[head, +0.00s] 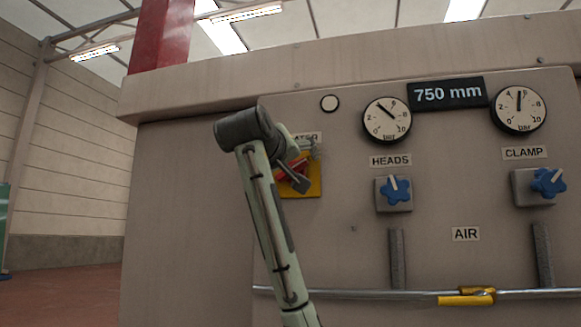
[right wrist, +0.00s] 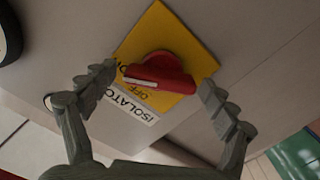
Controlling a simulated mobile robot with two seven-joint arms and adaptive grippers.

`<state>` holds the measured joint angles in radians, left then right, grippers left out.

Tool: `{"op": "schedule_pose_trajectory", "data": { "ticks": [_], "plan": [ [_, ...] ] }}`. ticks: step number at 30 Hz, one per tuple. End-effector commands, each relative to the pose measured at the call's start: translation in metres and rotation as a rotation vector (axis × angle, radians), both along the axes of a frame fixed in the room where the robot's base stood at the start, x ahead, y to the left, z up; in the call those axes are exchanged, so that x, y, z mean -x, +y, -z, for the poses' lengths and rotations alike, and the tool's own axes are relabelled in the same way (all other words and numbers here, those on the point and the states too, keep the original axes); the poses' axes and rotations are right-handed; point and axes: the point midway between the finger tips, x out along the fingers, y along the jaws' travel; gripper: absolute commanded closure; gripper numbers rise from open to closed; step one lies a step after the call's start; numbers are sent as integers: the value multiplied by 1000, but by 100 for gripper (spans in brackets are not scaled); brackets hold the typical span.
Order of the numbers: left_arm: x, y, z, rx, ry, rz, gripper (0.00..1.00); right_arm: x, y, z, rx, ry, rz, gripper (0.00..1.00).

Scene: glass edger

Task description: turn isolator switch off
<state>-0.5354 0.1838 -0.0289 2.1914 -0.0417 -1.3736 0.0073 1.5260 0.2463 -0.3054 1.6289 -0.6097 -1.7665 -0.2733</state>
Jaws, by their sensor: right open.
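The isolator switch is a red knob (right wrist: 170,68) with a white bar on it, mounted on a yellow plate (right wrist: 158,32). In the right wrist view the white bar's end lies on the left side of the knob, close to the ON marking; OFF is printed below. In the head view the yellow plate (head: 314,187) shows, with the knob mostly hidden by my gripper. My right gripper (right wrist: 157,80) is open, its fingers on either side of the knob with gaps to both. In the head view my right gripper (head: 300,166) is in front of the plate. My left gripper is not in view.
An ISOLATOR label (right wrist: 131,105) sits beside the plate. On the panel to the right are a HEADS gauge (head: 387,120) and blue knob (head: 393,194), and a CLAMP gauge (head: 519,109) and blue knob (head: 548,182). A metal rail (head: 390,295) with a yellow-handled valve (head: 466,298) runs below.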

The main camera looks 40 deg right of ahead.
Motion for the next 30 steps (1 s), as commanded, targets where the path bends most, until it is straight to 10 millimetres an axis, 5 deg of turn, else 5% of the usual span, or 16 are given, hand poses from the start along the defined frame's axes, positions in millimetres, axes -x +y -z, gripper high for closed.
{"op": "schedule_pose_trajectory", "data": {
  "ticks": [8, 21, 30],
  "plan": [
    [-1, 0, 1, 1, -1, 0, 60, -2, -3, 0, 0, 0, 0, 14],
    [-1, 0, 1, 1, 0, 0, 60, -2, -2, 0, 0, 0, 0, 64],
    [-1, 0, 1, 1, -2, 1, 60, -2, -2, 0, 27, 32, 0, 64]
  ]
}}
